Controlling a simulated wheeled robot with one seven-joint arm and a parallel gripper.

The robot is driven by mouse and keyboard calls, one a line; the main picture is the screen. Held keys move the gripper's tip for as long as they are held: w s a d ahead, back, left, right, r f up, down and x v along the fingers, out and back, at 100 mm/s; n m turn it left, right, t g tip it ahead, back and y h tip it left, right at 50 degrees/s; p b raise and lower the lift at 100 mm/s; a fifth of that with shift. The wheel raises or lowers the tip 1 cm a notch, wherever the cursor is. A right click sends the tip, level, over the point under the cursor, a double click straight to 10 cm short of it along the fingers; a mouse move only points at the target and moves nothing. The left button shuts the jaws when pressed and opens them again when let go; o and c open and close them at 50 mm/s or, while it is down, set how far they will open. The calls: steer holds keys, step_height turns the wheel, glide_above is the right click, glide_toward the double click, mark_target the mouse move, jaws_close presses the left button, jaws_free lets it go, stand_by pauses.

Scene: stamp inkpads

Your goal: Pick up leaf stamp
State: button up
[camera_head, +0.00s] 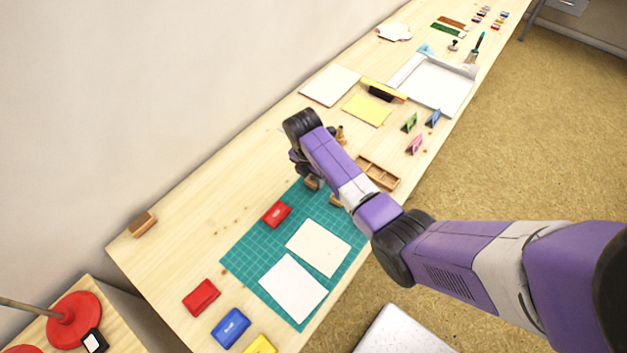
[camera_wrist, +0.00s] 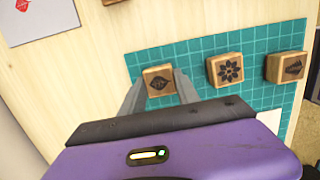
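In the wrist view a wooden block stamp with a dark leaf on its face (camera_wrist: 159,81) lies on the edge of the green cutting mat (camera_wrist: 205,45). My gripper (camera_wrist: 160,90) is open, with one grey finger on each side of this stamp; I cannot tell whether they touch it. A flower stamp (camera_wrist: 225,70) sits to its right, and a third stamp (camera_wrist: 287,67) with a dark, leaf-like mark is farther right. In the head view my arm hides most of the gripper and stamps; a wooden block (camera_head: 312,183) shows beside it.
A red inkpad (camera_head: 277,214) and two paper sheets (camera_head: 318,248) lie on the mat. Red (camera_head: 201,298) and blue (camera_head: 231,328) inkpads lie at the near end. A wooden divided tray (camera_head: 378,173) is right of the arm. Bare tabletop (camera_head: 200,230) shows toward the wall.

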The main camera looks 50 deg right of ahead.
mark_target(313, 179)
jaws_close()
step_height(313, 179, up, 10)
steer(key=shift+b, duration=0.35)
